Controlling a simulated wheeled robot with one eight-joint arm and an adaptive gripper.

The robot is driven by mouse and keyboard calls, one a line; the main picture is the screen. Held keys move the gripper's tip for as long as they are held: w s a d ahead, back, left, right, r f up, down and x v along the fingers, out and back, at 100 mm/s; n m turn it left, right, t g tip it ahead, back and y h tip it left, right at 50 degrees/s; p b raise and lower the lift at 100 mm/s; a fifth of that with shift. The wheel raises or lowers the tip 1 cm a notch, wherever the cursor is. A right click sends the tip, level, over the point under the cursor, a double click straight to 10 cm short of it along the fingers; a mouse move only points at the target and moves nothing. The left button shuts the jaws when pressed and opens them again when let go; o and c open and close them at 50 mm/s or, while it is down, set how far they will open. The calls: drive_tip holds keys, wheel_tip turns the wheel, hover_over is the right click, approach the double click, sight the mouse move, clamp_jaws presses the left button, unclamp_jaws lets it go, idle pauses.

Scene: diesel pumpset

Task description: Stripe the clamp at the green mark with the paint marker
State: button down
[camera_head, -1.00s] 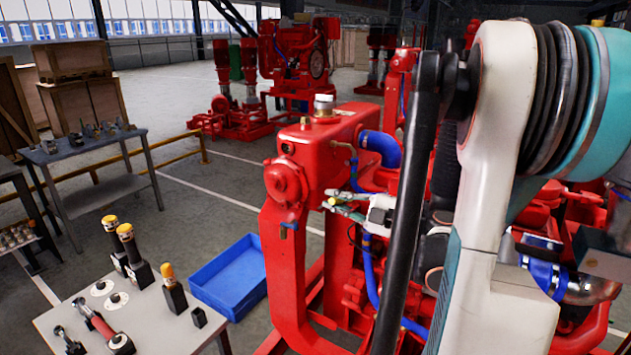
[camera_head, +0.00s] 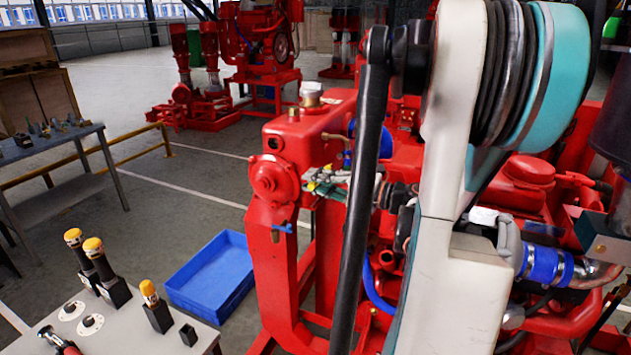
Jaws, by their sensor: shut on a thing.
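My gripper (camera_head: 326,184) is small in the head view, beside the red pumpset's front housing and left of my black arm tube. Its pale fingers are shut on a slim thing with yellow and green bits, apparently the paint marker. My arm hides most of the gripper body. I cannot tell whether the marker touches anything. The red pumpset (camera_head: 275,180) fills the middle. On its right, a blue hose (camera_head: 541,265) has metal bands around its ends. I cannot make out a green mark on any clamp.
A light table (camera_head: 120,335) at the lower left holds several yellow-topped tools (camera_head: 150,292) and a small black block (camera_head: 188,335). A blue tray (camera_head: 212,278) lies on the floor beside it. A workbench (camera_head: 60,143) stands at the far left.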

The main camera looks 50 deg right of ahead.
drive_tip(key=shift+s+d, duration=0.1)
drive_tip(key=shift+w+d+b, duration=0.15)
drive_tip(key=shift+w+d, duration=0.05)
drive_tip(key=shift+d, duration=0.5)
drive_tip(key=shift+w+d+b, duration=0.1)
drive_tip(key=shift+w+d, duration=0.15)
drive_tip(key=shift+d, duration=0.5)
drive_tip(key=shift+w+d+b, duration=0.15)
drive_tip(key=shift+w+d, duration=0.05)
drive_tip(key=shift+d, duration=0.5)
drive_tip(key=shift+d, duration=0.2)
drive_tip(key=shift+r, duration=0.15)
drive_tip(key=shift+f, duration=0.2)
drive_tip(key=shift+r, duration=0.2)
idle(0.6)
drive_tip(key=shift+a, duration=0.3)
idle(0.8)
